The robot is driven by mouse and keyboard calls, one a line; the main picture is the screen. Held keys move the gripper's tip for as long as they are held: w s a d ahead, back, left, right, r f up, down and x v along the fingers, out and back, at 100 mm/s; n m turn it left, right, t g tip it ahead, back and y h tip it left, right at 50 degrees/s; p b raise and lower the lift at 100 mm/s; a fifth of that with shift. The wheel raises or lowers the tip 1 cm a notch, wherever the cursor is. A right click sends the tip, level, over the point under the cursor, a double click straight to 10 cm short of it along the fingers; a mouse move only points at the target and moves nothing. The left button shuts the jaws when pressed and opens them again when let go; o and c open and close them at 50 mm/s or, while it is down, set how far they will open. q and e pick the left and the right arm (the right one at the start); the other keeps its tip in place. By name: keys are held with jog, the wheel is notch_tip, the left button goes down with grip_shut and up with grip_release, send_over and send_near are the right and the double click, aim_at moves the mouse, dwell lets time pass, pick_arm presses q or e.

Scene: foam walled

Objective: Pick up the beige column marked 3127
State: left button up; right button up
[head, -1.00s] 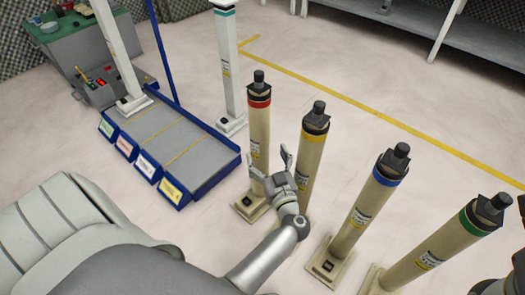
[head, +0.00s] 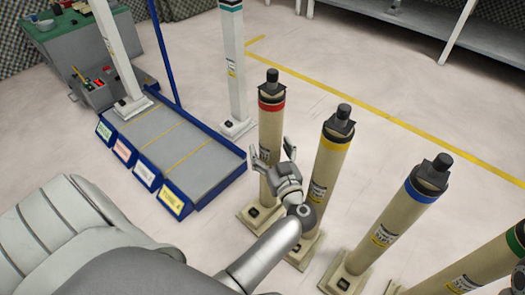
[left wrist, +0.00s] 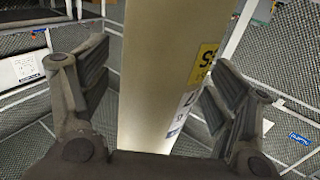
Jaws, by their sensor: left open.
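Several beige columns stand in a row, with red, yellow, blue and green bands near their dark tops. The red-banded column (head: 270,130) is farthest left. The others are the yellow-banded column (head: 328,175), the blue-banded column (head: 395,225) and the green-banded column (head: 475,262). No number is readable, so I cannot tell which is 3127. My left gripper (head: 274,160) is open at mid-height by the red-banded column. In the left wrist view a beige column (left wrist: 165,70) with a yellow and white label stands between the spread fingers (left wrist: 160,105), with gaps.
A blue-edged grey platform (head: 180,145) with coloured tags stands left of the columns. White columns (head: 232,75) stand by it. A green-topped cabinet (head: 75,30) is at the back left, and a grey shelf (head: 400,25) at the back right. Floor behind the columns is clear.

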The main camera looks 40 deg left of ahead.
pick_arm(q)
jog(key=shift+r, duration=0.1)
grip_shut()
jog(key=shift+r, duration=0.2)
dwell(0.5)
